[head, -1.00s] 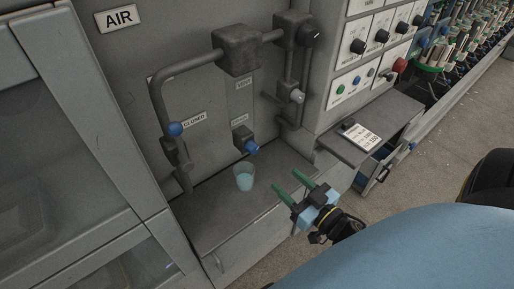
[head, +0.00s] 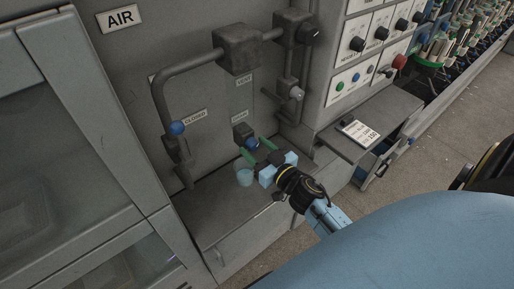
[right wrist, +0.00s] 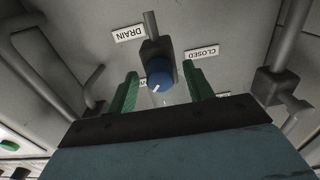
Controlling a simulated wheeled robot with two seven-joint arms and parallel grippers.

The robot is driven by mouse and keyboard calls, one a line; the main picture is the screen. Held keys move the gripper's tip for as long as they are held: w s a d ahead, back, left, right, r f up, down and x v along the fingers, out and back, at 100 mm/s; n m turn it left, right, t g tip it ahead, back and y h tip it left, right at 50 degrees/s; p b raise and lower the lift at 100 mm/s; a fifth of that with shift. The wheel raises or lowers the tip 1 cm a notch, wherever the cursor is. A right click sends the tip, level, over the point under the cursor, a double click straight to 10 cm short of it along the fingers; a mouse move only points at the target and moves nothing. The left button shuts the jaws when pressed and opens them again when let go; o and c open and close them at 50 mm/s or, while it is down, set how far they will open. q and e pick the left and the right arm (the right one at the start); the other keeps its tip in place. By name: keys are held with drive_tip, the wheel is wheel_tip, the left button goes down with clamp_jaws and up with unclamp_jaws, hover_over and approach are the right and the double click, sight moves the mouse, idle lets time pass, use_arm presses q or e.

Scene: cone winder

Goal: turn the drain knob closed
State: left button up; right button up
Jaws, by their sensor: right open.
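The drain knob (head: 251,143) is a round blue knob on a dark valve body, low on the grey panel. In the right wrist view the blue knob (right wrist: 160,77) shows a white pointer mark slanting to the lower left. A DRAIN label (right wrist: 129,33) and a CLOSED label (right wrist: 202,53) flank its valve. My right gripper (head: 257,148) is open, its two green fingers on either side of the knob. The fingers (right wrist: 159,74) appear apart from the knob, though contact is hard to judge. My left gripper is out of view.
A translucent cup (head: 245,178) stands on the grey ledge (head: 206,220) just below the knob and my gripper. A pipe with a blue ball handle (head: 177,128) is left. A small shelf with a card (head: 359,132) is right.

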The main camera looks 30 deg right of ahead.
drive_tip(key=c, duration=1)
drive_tip(key=shift+n, duration=0.4)
drive_tip(key=n, duration=1.2)
drive_tip(key=shift+b, duration=0.3)
drive_tip(key=shift+d+n+b, duration=0.1)
drive_tip(key=shift+n+b, duration=0.3)
drive_tip(key=shift+n, duration=1.9)
